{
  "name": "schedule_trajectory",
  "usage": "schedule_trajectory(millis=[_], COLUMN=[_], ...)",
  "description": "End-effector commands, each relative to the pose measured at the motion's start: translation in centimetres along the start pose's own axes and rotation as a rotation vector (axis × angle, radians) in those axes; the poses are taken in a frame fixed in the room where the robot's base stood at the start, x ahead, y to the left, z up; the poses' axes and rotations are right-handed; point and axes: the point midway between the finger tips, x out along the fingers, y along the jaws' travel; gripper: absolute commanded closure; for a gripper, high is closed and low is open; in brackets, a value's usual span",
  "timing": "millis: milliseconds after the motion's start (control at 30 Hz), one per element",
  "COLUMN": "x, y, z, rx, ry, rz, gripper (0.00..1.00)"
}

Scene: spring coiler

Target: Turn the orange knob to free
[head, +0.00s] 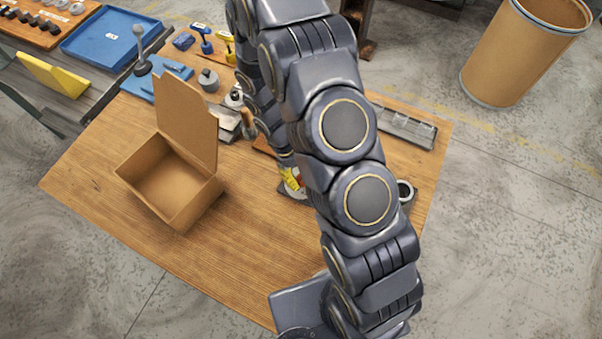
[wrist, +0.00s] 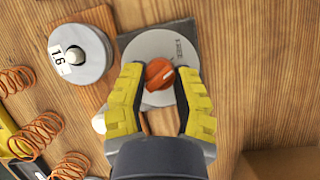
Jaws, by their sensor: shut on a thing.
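The orange knob (wrist: 158,75) sits in the middle of a pale round dial (wrist: 150,45) on a dark square plate in the wrist view. Lettering that looks like FREE is on the dial's upper right. A small light mark on the knob points to the right. My gripper (wrist: 159,80) has its yellow-padded fingers on either side of the knob and is shut on it. In the head view my gripper (head: 292,181) is low over the table, and my arm hides the knob.
An open cardboard box (head: 170,190) stands on the wooden table (head: 240,245). A grey tray (head: 405,125) lies at the far right.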

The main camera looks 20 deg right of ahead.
Motion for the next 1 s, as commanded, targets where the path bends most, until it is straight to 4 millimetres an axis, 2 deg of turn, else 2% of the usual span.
schedule_trajectory(millis=[300, 800, 833, 867, 900, 1000], x=[0.09, 0.1, 0.1, 0.1, 0.09, 0.07], y=[-0.14, -0.14, -0.14, -0.14, -0.13, -0.11], z=[-0.03, 0.0, 0.01, 0.01, 0.02, 0.02], rx=[-0.096, -0.11, -0.11, -0.109, -0.109, -0.109], ry=[0.007, 0.007, 0.007, 0.007, 0.007, 0.007], rz=[0.038, 0.043, 0.043, 0.043, 0.043, 0.044], gripper=[1.0, 1.0, 0.63, 0.5, 0.4, 0.4])
